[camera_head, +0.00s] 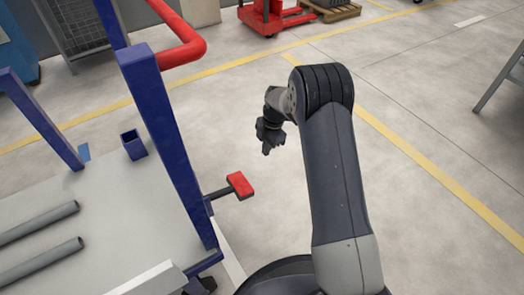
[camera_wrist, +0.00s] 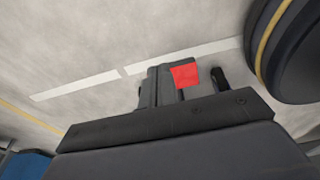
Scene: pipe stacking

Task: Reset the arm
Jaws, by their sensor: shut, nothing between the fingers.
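My arm reaches up in the middle of the head view and bends over at its black elbow. My gripper (camera_head: 266,150) hangs at its far end, above the bare floor and to the right of the blue cart post. It is small in this view, looks shut and holds nothing. In the wrist view, dark gripper parts fill the lower half. A red patch (camera_wrist: 184,75) shows there among them; I cannot tell what it belongs to.
A cart with blue posts (camera_head: 165,150) stands at left. Two grey pipes (camera_head: 40,262) lie on its bed (camera_head: 110,210). A red pedal (camera_head: 240,185) juts from the cart. A red pallet truck (camera_head: 268,18) stands at the back.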

